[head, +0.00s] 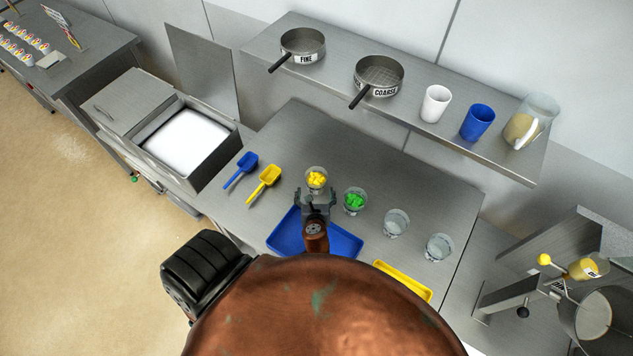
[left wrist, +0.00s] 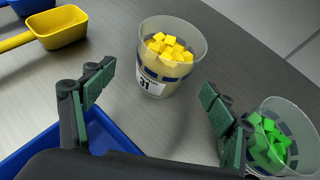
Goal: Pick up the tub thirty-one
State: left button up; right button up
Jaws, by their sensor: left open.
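Tub thirty-one (head: 317,181) is a clear cup of yellow cubes standing on the steel table. In the left wrist view the tub (left wrist: 165,75) stands upright, its label reading 31. My left gripper (head: 316,199) is just on the near side of it. In the left wrist view the open fingers of my left gripper (left wrist: 158,112) are spread apart, with the tub beyond and between their tips, not visibly held. My right gripper is not in view.
A tub of green cubes (head: 355,201) stands close to the right, near the right finger. Two clear tubs (head: 396,223) stand farther right. A blue tray (head: 343,243) lies under my gripper. Blue (head: 240,171) and yellow (head: 263,184) scoops lie left. A shelf (head: 420,118) overhangs behind.

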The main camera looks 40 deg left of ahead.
pick_arm(q)
jog(key=x, duration=0.5)
jog(key=shift+w+f, duration=0.2)
jog(key=shift+w, duration=0.2)
jog(key=shift+s, duration=0.1)
jog(key=shift+d, duration=0.1)
jog(key=shift+c, duration=0.7)
jog(key=c, duration=1.2)
jog(key=shift+c, duration=0.9)
jog(key=shift+r, duration=0.15)
